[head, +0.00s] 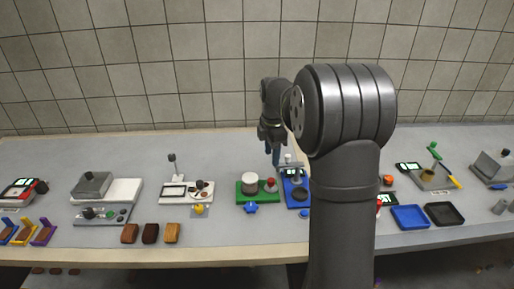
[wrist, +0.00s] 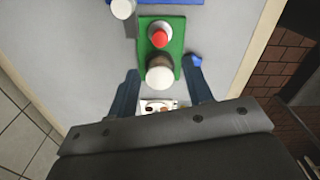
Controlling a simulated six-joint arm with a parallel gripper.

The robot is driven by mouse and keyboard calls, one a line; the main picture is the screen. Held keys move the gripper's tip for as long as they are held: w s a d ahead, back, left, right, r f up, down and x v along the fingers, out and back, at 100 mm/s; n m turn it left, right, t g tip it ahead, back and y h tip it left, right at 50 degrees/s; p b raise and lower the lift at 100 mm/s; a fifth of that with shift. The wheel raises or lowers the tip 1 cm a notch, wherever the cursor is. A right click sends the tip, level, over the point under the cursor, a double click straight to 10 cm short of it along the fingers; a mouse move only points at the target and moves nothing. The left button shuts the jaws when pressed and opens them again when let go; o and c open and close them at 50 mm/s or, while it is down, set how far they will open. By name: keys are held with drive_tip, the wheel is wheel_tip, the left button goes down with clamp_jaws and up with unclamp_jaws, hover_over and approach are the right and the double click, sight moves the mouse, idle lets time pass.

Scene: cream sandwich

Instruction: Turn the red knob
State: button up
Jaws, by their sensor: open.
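The red knob (head: 270,183) stands on the right part of a green base (head: 243,198), beside a white cylinder (head: 250,181). In the wrist view, the red knob (wrist: 159,38) sits on a pale round mount on the green base (wrist: 176,24), beyond the white cylinder (wrist: 159,75). My gripper (head: 273,158) is above and behind the base in the head view. Its two dark blue fingers (wrist: 163,68) are spread apart with nothing held. They appear on either side of the white cylinder in the wrist view, and the red knob lies ahead of their tips.
A blue star-shaped piece (head: 251,208) lies at the green base's front edge. A blue base (head: 300,200) with a device stands close on the right. A white board with round items (head: 172,198) stands left. Brown blocks (head: 150,233) lie near the front edge.

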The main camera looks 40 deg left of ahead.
wheel_tip(320, 180, up, 7)
drive_tip(key=s+m+t, duration=0.2)
drive_tip(key=s+m, duration=0.1)
drive_tip(key=m, duration=1.2)
drive_tip(key=s+f+m+t, duration=0.1)
drive_tip(key=s+m, duration=0.3)
drive_tip(key=m, duration=1)
drive_tip(key=shift+f+m+t, duration=0.2)
drive_tip(key=shift+m+t, duration=0.2)
drive_tip(key=shift+t, duration=0.3)
drive_tip(key=shift+s, duration=0.1)
drive_tip(key=shift+d, duration=0.15)
